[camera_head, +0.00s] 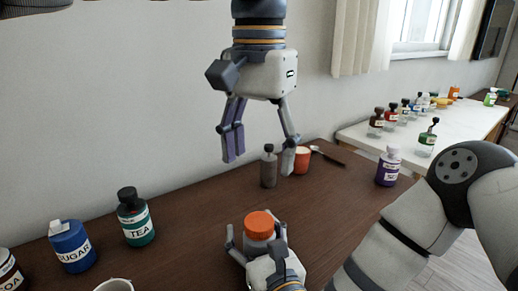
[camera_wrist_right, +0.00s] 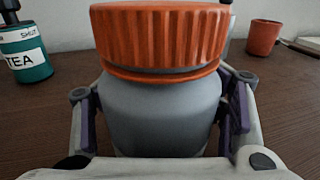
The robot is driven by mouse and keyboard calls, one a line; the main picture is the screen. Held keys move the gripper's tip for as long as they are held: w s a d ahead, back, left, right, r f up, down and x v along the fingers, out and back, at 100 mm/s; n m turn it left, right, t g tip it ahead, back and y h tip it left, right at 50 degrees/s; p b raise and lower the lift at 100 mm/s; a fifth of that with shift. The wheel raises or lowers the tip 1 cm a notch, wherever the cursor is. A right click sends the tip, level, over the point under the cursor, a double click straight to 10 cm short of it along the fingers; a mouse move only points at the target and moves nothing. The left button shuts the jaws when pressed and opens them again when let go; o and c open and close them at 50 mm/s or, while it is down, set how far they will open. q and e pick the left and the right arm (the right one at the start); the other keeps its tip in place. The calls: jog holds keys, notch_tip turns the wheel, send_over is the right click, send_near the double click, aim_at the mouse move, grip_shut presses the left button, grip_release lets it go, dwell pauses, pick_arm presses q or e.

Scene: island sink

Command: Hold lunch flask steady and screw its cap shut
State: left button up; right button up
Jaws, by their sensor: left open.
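The lunch flask is a squat grey jar (camera_head: 258,232) on the brown table, with a ribbed orange cap (camera_head: 259,223) on top. In the right wrist view, the flask body (camera_wrist_right: 160,115) fills the middle under the cap (camera_wrist_right: 160,38). I cannot tell how tightly the cap is seated. My right gripper (camera_head: 258,243) is shut around the flask body, one finger on each side, also seen in the right wrist view (camera_wrist_right: 163,115). My left gripper (camera_head: 257,160) is open and empty, pointing down, higher in the head view than the cap and apart from it.
A grey bottle (camera_head: 268,170), an orange cup (camera_head: 301,161) and a purple bottle (camera_head: 387,168) stand beyond the flask. A TEA jar (camera_head: 136,220) and SUGAR jar (camera_head: 71,248) stand left. A white counter (camera_head: 400,143) holds several bottles. The table immediately around the flask is mostly clear.

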jog(key=v, duration=1.2)
